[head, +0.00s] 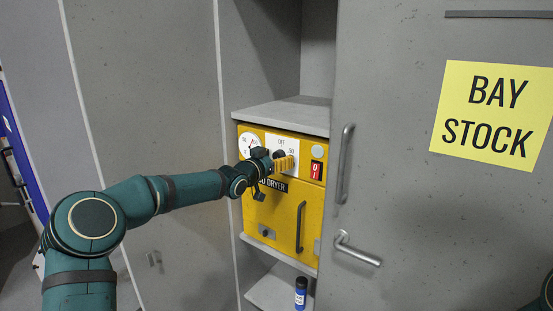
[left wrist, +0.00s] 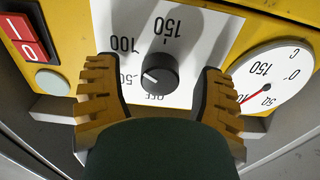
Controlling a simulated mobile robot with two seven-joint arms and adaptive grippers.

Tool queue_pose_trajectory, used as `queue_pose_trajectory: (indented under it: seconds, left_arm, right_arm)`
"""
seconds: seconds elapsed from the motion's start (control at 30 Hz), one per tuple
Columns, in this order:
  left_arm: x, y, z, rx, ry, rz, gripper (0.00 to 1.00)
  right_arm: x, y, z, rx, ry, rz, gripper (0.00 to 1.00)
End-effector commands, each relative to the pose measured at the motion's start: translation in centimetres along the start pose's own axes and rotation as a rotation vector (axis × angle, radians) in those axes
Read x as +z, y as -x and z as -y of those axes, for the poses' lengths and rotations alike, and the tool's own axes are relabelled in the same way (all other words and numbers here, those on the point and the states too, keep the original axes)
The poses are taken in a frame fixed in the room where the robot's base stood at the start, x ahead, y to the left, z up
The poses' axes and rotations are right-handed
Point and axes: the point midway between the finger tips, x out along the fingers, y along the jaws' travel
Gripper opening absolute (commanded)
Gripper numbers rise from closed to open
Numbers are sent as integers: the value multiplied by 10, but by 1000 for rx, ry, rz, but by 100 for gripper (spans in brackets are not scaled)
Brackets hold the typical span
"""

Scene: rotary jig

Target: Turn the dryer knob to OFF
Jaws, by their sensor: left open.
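The yellow dryer (head: 278,217) stands in a cabinet bay. Its black round knob (left wrist: 158,73) sits on a white dial plate (left wrist: 200,40) marked OFF, 50, 100 and 150. The knob's white pointer appears turned toward 50. In the head view, the knob is mostly hidden by my gripper. My left gripper (head: 284,163) is open in front of the plate. In the left wrist view, its yellow ribbed fingers (left wrist: 158,68) stand on either side of the knob, with a visible gap on both sides. My right gripper is out of view.
A round gauge (head: 250,145) and a red switch (head: 315,170) flank the dial plate. A shelf (head: 290,115) lies above the dryer. The grey door (head: 400,200) on the right has protruding handles (head: 346,165). A dark blue can (head: 301,293) stands below.

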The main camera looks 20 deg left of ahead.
Motion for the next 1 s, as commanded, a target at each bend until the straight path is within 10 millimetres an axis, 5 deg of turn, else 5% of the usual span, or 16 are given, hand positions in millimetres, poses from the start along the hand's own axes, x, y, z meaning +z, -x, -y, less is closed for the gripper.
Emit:
queue_pose_trajectory:
  seconds: [0.07, 0.27, 0.67, 1.0]
  left_arm:
    - [0, 0, 0, 0, 0, 0, 71]
    - [0, 0, 0, 0, 0, 0, 0]
    - [0, 0, 0, 0, 54, 2, 0]
    - [-1, 0, 0, -1, 294, 3, 0]
  right_arm:
    - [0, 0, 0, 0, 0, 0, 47]
    - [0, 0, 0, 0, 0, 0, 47]
    - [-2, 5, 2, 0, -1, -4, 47]
    - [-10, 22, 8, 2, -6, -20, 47]
